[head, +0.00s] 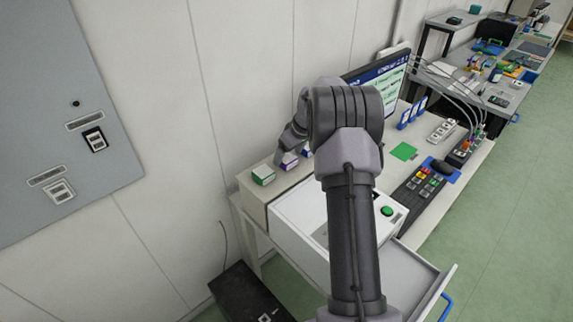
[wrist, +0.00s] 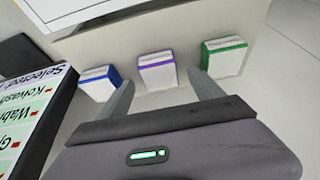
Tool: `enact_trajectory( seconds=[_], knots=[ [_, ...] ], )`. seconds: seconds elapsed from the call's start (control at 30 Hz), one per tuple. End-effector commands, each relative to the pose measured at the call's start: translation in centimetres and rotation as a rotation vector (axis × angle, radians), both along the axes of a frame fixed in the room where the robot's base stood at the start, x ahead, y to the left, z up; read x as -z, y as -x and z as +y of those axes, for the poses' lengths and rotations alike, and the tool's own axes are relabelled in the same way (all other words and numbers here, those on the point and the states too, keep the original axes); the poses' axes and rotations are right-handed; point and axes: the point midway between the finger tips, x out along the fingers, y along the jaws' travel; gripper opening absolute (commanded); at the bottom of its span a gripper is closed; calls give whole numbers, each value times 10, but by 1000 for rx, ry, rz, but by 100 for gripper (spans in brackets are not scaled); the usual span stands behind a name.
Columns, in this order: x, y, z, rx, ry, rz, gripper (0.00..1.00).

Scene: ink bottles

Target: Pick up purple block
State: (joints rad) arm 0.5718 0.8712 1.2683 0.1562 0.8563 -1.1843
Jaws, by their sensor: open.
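The purple block, white with a purple edge, stands in the middle of a row of three in the wrist view (wrist: 157,73). In the head view the purple block (head: 288,162) is partly covered by my arm. My gripper (wrist: 161,86) is open and empty. Its two fingers point toward the purple block, one toward each side of it in the picture; I cannot tell how far off the tips are. My arm hides the fingertips in the head view.
A blue-edged block (wrist: 98,84) stands left of the purple one and a green-edged block (wrist: 225,57) right of it, with narrow gaps. A monitor (wrist: 35,120) is close on the left. A white box (head: 303,208) and an open drawer (head: 412,275) are nearby.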

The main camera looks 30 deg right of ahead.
Motion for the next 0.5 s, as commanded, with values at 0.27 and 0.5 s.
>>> enact_trajectory(
  seconds=[0.27, 0.5],
  knots=[
    [12, -5, 1, -1, 1, -1, 74],
    [12, -5, 1, 0, 1, -1, 27]
  ],
)
